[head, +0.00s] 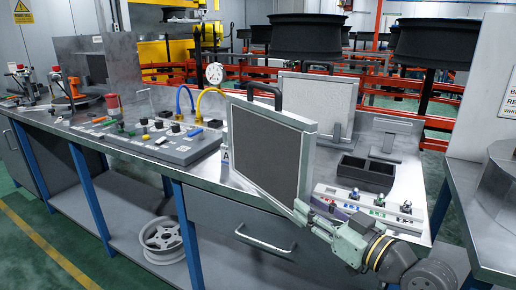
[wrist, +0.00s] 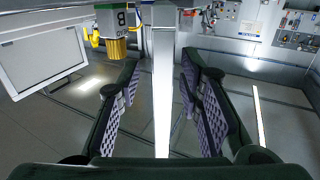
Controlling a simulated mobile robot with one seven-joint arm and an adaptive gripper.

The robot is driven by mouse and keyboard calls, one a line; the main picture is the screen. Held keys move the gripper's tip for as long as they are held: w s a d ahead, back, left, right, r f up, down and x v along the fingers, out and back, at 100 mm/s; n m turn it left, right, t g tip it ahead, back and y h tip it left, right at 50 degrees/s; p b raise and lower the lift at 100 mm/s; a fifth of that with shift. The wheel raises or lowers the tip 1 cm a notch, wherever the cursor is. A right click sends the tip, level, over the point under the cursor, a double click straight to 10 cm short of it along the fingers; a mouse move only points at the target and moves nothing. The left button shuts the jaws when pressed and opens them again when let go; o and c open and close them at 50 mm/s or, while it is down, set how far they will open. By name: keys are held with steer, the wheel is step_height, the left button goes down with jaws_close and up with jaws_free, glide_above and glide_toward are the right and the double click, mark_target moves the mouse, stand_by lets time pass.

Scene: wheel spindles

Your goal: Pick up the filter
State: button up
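A framed filter (head: 265,148) with a dark panel, pale metal frame and black top handle stands upright at the front of the bench. A second, lighter filter (head: 320,103) with a black handle stands behind it. My gripper (head: 306,212) is at the lower right corner of the dark filter. In the wrist view, a pale upright frame edge (wrist: 162,85) lies between the purple-padded fingers of my gripper (wrist: 160,100), with gaps on both sides. The fingers are open. The head view does not show whether they touch the frame. A pale framed panel (wrist: 42,55) shows at left.
The steel bench (head: 235,184) carries a control panel (head: 150,138) at left.

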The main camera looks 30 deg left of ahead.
mark_target(282, 204)
steer(key=p+x, duration=0.2)
steer(key=x, duration=0.7)
steer(key=shift+s+a+f, duration=0.1)
steer(key=shift+a+f, duration=0.05)
steer(key=shift+f, duration=0.05)
jaws_close()
stand_by(0.6)
